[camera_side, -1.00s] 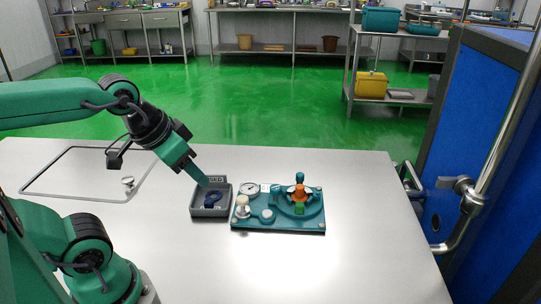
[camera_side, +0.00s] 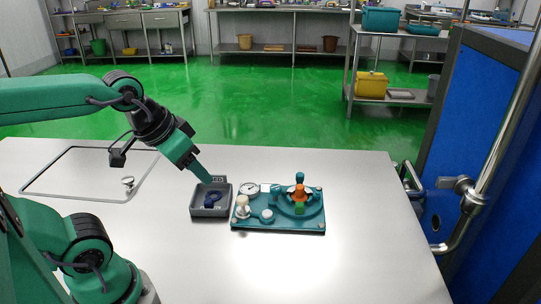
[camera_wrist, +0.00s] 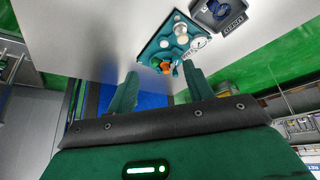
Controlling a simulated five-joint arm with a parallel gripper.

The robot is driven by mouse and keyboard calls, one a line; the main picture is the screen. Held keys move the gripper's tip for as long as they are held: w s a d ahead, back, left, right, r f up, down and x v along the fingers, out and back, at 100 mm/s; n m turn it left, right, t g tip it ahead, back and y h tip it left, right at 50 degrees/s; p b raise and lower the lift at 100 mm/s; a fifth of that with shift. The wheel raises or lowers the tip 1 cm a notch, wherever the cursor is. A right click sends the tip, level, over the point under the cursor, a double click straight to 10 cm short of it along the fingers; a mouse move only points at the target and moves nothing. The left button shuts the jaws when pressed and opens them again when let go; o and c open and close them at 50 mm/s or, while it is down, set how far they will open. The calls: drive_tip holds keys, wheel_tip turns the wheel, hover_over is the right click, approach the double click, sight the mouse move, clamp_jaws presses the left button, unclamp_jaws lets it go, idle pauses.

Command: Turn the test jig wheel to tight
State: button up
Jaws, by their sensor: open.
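The test jig is a teal plate (camera_side: 285,223) lying on the steel table, with a teal wheel (camera_side: 312,208) on its right half and an orange part (camera_side: 299,192) at the wheel. A white gauge (camera_side: 249,189) and a cream knob (camera_side: 242,206) sit on its left half. The jig plate also shows upside down in the wrist view (camera_wrist: 152,52), beyond my fingers. My gripper (camera_side: 207,180) is above the grey tray, left of the jig and apart from the wheel. In the wrist view its two teal fingers (camera_wrist: 159,88) are spread with nothing between them. The wheel's setting is too small to read.
A grey tray (camera_side: 195,213) with dark blue parts (camera_side: 212,200) stands just left of the jig. The table's front right is clear. A blue panel with a steel handle (camera_side: 460,190) stands beyond the right edge.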

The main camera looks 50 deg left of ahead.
drive_tip(key=w+n+g, duration=0.2)
drive_tip(key=w+n, duration=0.3)
drive_tip(key=w, duration=0.2)
drive_tip(key=n+g, duration=0.4)
drive_tip(key=n, duration=0.9)
hover_over(276, 187)
drive_tip(key=shift+a+f, duration=0.1)
drive_tip(key=shift+f, duration=5.55)
drive_tip(key=shift+f, duration=0.15)
drive_tip(key=shift+f, duration=3.75)
drive_tip(key=c, duration=1)
